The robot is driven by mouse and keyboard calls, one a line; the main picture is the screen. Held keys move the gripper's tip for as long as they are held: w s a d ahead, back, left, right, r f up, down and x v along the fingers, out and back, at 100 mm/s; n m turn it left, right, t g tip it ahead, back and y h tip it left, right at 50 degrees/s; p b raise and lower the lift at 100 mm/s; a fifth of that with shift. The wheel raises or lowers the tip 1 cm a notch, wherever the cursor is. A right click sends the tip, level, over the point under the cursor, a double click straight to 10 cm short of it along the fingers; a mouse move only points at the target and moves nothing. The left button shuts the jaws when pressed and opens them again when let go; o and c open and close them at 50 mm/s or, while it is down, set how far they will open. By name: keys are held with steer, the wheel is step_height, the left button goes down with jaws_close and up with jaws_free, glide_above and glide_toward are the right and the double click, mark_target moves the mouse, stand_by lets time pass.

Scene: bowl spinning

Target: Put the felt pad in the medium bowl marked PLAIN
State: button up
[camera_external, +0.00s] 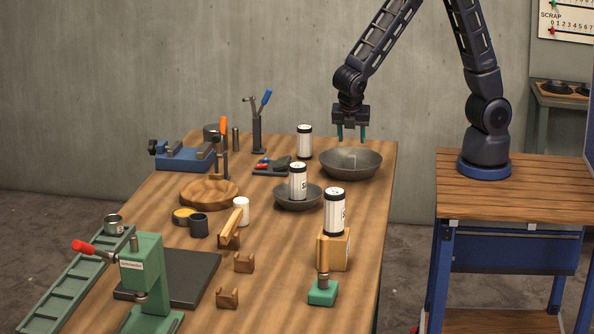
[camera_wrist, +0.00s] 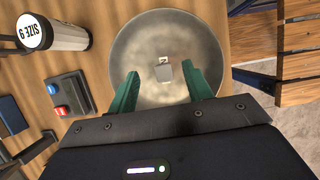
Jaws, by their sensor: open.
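My gripper (camera_external: 351,136) is open and points down above the large grey bowl (camera_external: 350,164) at the back right of the bench. In the wrist view its green fingers (camera_wrist: 160,76) are apart and empty over the bowl (camera_wrist: 132,48). A small pale grey piece (camera_wrist: 164,71) lies inside the bowl between the fingers; it may be the felt pad, but I cannot tell for sure. A smaller grey bowl (camera_external: 286,202) stands nearer the front, with a white labelled can (camera_external: 297,181) apparently inside it. I can read no PLAIN mark on any bowl.
A white can (camera_external: 304,142) stands left of the large bowl; it also shows in the wrist view (camera_wrist: 55,32). Another can (camera_external: 335,212) stands on a wooden block (camera_external: 338,251). A wooden dish (camera_external: 209,195), a blue vise (camera_external: 185,157) and a green press (camera_external: 146,272) occupy the left.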

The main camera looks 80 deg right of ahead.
steer(key=shift+r, duration=0.45)
steer(key=s+d+r+m+t+y, duration=0.1)
steer(key=s+d+r+m, duration=0.3)
steer(key=d+r, duration=0.25)
steer(key=s+d+r+m+y, duration=0.1)
steer(key=s+d+r+m, duration=0.2)
steer(key=d+r+m, duration=0.4)
steer(key=s+d+r+m+t+y, duration=0.1)
steer(key=s+d+r+m, duration=0.2)
steer(key=s, duration=0.3)
steer(key=s+d+r+m+t+y, duration=0.1)
steer(key=s+d+r+m+t, duration=0.1)
steer(key=s, duration=0.5)
steer(key=shift+s+d+r+m+t, duration=0.3)
steer(key=shift+d+r+m, duration=0.45)
steer(key=shift+r+m, duration=0.35)
steer(key=shift+r, duration=0.1)
